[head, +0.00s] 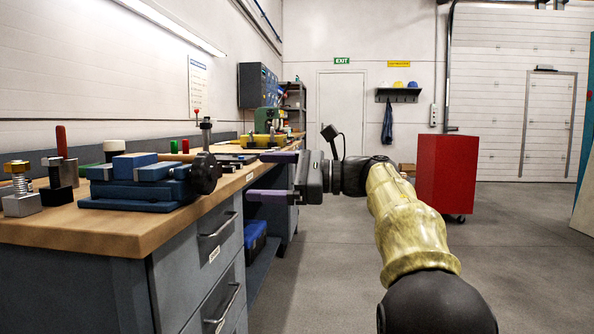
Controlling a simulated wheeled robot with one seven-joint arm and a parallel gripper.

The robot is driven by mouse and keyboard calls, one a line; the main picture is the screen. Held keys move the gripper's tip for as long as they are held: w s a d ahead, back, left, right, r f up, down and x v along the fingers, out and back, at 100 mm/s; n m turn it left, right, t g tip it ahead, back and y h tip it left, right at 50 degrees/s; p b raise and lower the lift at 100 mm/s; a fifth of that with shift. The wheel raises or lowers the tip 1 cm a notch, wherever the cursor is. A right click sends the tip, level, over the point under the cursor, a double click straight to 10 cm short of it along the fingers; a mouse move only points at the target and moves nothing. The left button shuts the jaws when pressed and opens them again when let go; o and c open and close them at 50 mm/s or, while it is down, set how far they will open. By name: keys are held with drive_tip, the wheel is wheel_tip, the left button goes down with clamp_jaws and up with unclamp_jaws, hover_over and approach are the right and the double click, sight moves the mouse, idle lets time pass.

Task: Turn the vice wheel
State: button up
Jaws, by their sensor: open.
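The blue vice (140,188) sits on the wooden workbench at the left, near its front edge. Its dark round vice wheel (205,174) is on the vice's right end, facing the aisle. My gripper (262,176) is to the right of the wheel, beyond the bench's edge, with its two purple fingers spread one above the other and pointing left. The fingers are open and empty. A clear gap shows between the fingertips and the wheel in the picture.
The workbench (110,235) has grey drawers with handles below its top. A bolt on a block (20,190) and several small tools stand around the vice. A red cabinet (446,172) stands at the right. The floor between is clear.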

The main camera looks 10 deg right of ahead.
drive_tip(key=p+v, duration=0.1)
drive_tip(key=v, duration=0.4)
drive_tip(key=shift+s+d, duration=0.1)
drive_tip(key=shift+d, duration=0.2)
